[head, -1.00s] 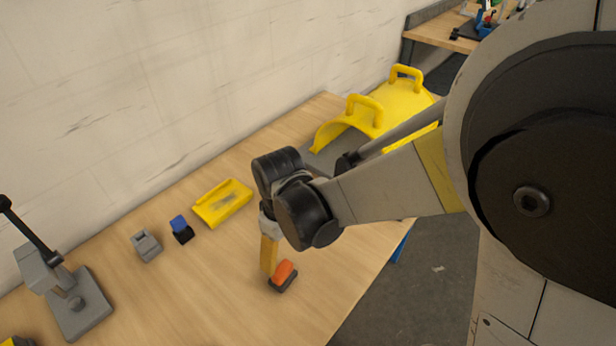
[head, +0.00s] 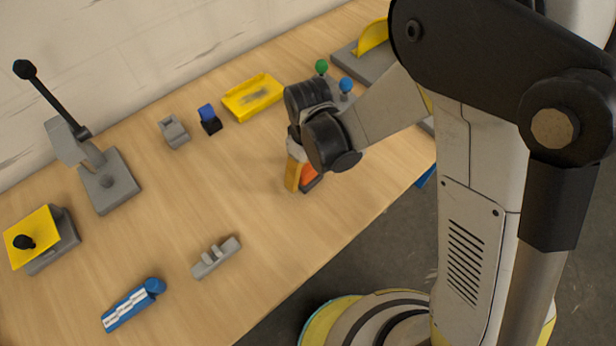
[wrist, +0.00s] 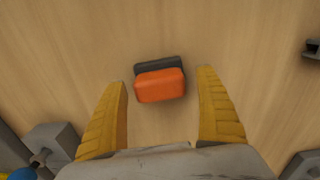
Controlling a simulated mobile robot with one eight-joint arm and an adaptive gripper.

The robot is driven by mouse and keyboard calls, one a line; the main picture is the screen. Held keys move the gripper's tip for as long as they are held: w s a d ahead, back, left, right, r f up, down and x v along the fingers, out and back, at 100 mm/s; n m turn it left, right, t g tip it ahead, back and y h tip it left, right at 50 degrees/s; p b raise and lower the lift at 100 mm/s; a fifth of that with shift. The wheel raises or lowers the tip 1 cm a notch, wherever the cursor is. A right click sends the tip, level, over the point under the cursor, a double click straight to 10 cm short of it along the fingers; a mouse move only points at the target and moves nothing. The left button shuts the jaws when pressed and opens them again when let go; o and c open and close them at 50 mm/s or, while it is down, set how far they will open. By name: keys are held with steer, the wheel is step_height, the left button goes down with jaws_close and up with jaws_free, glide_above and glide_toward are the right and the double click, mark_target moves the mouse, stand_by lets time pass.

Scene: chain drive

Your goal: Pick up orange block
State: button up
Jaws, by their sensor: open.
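The orange block (head: 309,173) sits on a dark grey base on the wooden table, partly hidden by my gripper in the head view. In the wrist view the orange block (wrist: 160,86) lies between and slightly beyond my two yellow fingers, with its dark base (wrist: 158,64) showing behind it. My gripper (head: 292,186) points down close beside the block. In the wrist view my gripper (wrist: 166,92) is open and empty, with a gap on each side of the block. I cannot tell the exact height of the fingertips above the table.
A yellow tray (head: 253,97), a blue-topped block (head: 209,118) and a grey block (head: 174,131) lie to the left. Green and blue knobs (head: 346,86) stand behind my gripper. A grey lever press (head: 107,180) is farther left. Table around the block is clear.

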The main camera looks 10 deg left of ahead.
mark_target(312, 170)
steer(key=c, duration=1.4)
steer(key=shift+r+p, duration=0.4)
steer(key=shift+r, duration=0.2)
steer(key=r+p, duration=0.1)
steer(key=r, duration=0.1)
steer(key=d+r+p, duration=0.1)
steer(key=r, duration=0.1)
steer(key=shift+s, duration=0.15)
steer(key=s+d+r+p, duration=0.1)
steer(key=d+r, duration=0.1)
steer(key=d, duration=0.1)
steer(key=s+d+r+p, duration=0.1)
steer(key=d+r, duration=0.1)
steer(key=d, duration=0.1)
steer(key=s+d+r+p, duration=0.1)
steer(key=d+r, duration=0.1)
steer(key=d, duration=0.2)
steer(key=shift+s, duration=0.25)
